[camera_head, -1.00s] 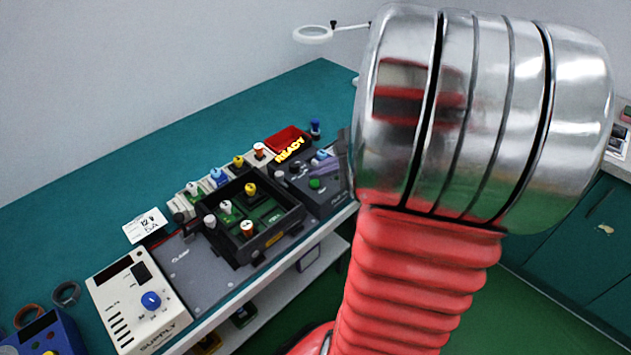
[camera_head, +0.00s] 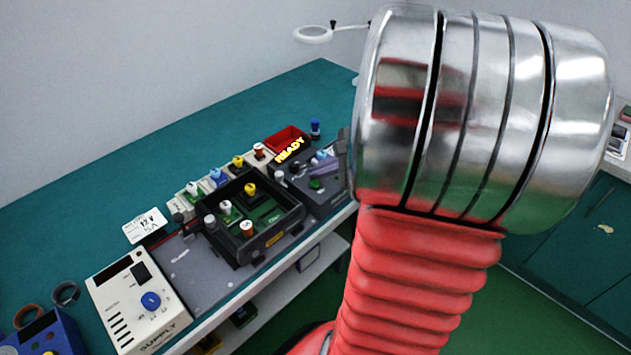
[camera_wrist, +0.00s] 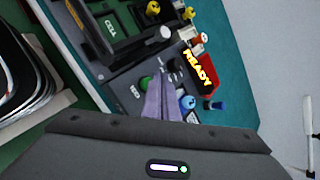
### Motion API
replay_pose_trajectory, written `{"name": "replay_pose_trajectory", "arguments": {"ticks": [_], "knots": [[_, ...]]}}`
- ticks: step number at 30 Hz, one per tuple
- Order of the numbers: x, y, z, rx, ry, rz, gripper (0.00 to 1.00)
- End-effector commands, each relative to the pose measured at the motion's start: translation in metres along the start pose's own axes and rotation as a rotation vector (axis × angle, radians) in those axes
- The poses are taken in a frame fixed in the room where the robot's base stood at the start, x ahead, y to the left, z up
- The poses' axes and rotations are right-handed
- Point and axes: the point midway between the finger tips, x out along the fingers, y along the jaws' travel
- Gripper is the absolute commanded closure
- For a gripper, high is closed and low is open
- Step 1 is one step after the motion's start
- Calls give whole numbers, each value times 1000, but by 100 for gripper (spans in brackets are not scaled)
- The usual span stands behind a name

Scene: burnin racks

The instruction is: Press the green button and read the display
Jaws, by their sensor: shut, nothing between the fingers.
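The green button (camera_head: 316,184) sits on the dark test panel (camera_head: 322,200), partly covered by my fingers in the head view. In the wrist view the green button (camera_wrist: 145,82) shows just left of my fingertips. My gripper (camera_wrist: 160,79) is shut and empty, its purple-grey fingers side by side over the panel. The fingers also show in the head view (camera_head: 319,172), right by the button. Whether they touch it I cannot tell. The display (camera_head: 290,150) reads READY in yellow letters; it also shows in the wrist view (camera_wrist: 198,68).
A black tray fixture (camera_head: 275,240) with several coloured knobs stands left of the panel. A blue knob (camera_wrist: 187,102) is close right of my fingers. A red bin (camera_head: 286,137) stands behind the display. A white supply box (camera_head: 125,310) is at the front left.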

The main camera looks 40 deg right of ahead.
Motion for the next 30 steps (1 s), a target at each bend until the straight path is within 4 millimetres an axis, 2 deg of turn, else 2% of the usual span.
{"name": "replay_pose_trajectory", "arguments": {"ticks": [30], "knots": [[5, 4, -4, 0, 0, 0, 100]]}}
